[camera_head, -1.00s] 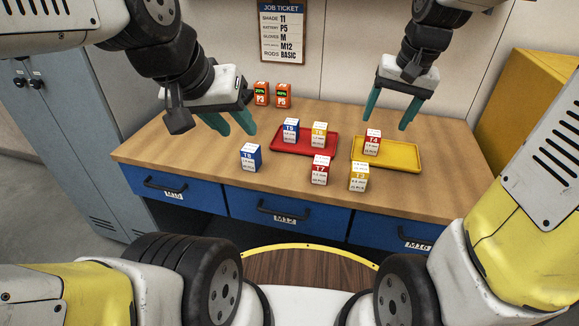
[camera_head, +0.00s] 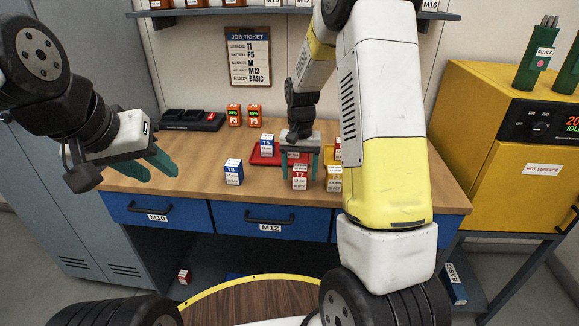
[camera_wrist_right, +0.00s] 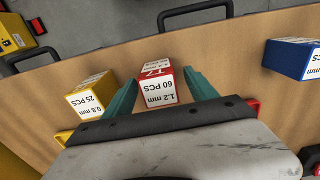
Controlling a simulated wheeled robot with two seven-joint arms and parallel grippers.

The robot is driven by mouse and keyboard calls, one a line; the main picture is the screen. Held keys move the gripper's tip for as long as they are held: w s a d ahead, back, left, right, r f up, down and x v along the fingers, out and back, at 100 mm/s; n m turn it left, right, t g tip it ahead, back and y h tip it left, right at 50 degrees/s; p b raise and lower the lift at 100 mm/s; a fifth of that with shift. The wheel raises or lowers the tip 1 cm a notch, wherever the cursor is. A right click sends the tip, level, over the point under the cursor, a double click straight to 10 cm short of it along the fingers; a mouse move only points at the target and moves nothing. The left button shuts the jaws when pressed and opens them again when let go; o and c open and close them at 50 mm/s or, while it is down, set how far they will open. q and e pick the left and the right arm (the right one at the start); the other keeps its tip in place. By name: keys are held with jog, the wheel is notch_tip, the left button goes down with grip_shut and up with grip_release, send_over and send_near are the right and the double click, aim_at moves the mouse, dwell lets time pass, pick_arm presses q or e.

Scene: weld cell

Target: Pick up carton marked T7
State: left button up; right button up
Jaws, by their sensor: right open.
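The carton marked T7 (camera_head: 300,183), red and white, stands upright on the wooden bench in front of the red tray. In the right wrist view the T7 carton (camera_wrist_right: 155,90) sits between the teal fingers. My right gripper (camera_head: 300,170) is open, its fingers on either side of T7; the right wrist view shows this gripper (camera_wrist_right: 160,77) with a gap on the right side, and contact on the left is unclear. My left gripper (camera_head: 162,172) is open and empty at the left of the bench, away from the cartons.
A yellow-topped carton (camera_head: 334,184) stands close right of T7, partly hidden by my right arm. A blue T8 carton (camera_head: 233,177) stands to the left. A blue carton (camera_head: 267,142) stands on the red tray (camera_head: 262,160). Bench left of T8 is clear.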

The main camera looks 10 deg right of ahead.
notch_tip(320, 180, down, 2)
jog(key=shift+f, duration=0.1)
grip_shut()
jog(key=shift+r, duration=0.25)
